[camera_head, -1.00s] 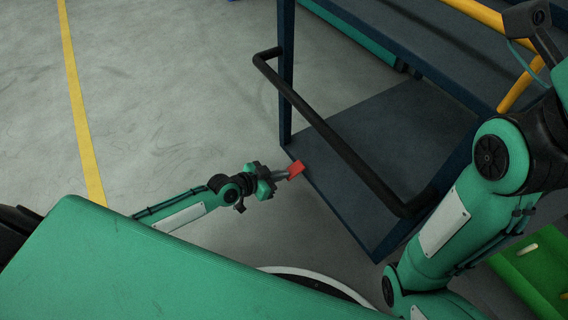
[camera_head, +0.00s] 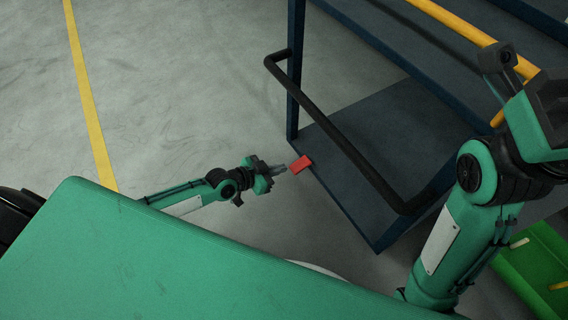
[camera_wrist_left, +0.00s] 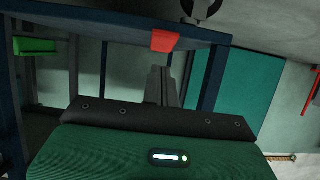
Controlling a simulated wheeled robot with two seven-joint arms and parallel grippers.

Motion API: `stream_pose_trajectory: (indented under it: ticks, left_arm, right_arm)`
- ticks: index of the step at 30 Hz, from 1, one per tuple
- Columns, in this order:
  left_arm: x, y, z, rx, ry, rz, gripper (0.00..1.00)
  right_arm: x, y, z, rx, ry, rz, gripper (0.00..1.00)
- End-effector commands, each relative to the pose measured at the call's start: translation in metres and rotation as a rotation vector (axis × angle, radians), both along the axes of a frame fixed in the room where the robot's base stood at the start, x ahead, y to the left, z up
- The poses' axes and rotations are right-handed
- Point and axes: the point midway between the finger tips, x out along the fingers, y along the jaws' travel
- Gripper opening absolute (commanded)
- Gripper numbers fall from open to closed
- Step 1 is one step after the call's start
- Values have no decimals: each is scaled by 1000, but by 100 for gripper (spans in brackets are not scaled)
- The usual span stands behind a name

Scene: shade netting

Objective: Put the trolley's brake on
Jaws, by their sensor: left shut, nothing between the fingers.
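The trolley (camera_head: 380,240) is a dark blue frame with shelves and a black push handle (camera_head: 335,135). A red brake pedal (camera_head: 300,164) sticks out at the near left corner of its lower shelf; it also shows in the left wrist view (camera_wrist_left: 164,41), with a dark wheel (camera_wrist_left: 200,8) behind it. My left gripper (camera_head: 284,169) is shut and empty, its fingertips just short of the pedal, with a small gap showing in the left wrist view (camera_wrist_left: 160,70). My right arm crosses the right side; its fingers cannot be made out.
A yellow bar (camera_head: 455,20) runs along the trolley's upper part, close to my right arm. A green crate (camera_head: 530,275) stands on the floor at the lower right. The floor to the left is clear, with a yellow line (camera_head: 88,95).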

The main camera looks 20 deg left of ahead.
Motion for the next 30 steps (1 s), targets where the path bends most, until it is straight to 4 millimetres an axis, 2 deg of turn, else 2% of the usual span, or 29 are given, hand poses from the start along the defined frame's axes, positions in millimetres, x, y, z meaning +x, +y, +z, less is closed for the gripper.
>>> stream_pose_trajectory:
  ticks: [6, 12, 18, 30]
  left_arm:
    - [-32, 26, 0, 2, -1, 0, 0]
    - [-53, 42, -3, 0, -2, 1, 0]
    - [-60, 47, -4, -3, -4, 1, 0]
    - [-59, 47, -4, -3, -5, 1, 0]
  right_arm:
    - [2, 3, -1, -15, 16, -3, 36]
    - [3, 4, -3, -25, 25, -6, 36]
    - [3, 4, -5, -28, 25, -7, 36]
    - [3, 4, -6, -28, 28, -5, 36]
